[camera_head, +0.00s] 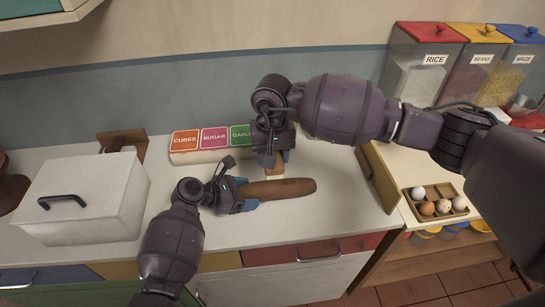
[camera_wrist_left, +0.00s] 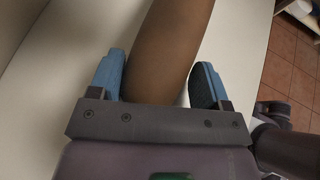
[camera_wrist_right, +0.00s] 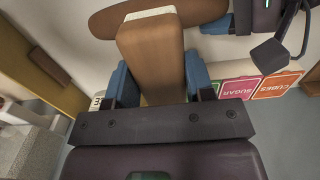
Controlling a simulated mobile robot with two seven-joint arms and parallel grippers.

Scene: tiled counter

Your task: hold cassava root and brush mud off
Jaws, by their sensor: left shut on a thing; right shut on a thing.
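A long brown cassava root (camera_head: 285,189) lies along the white counter in the head view. My left gripper (camera_head: 238,194) is shut around its left end; the root also shows between the blue fingertips in the left wrist view (camera_wrist_left: 165,50). My right gripper (camera_head: 271,158) points down behind the root, shut on the brown wooden block of a brush (camera_head: 270,166). The brush has a pale bristle edge (camera_wrist_right: 148,14) and shows large in the right wrist view, with the root just beyond it. Whether the bristles touch the root I cannot tell.
A white lidded box (camera_head: 85,200) stands at the left. Labelled cubes, sugar and garlic packets (camera_head: 215,137) lie behind my grippers. A tray of eggs (camera_head: 436,203) and rice, beans and maize bins (camera_head: 425,65) are at the right. The counter right of the root is clear.

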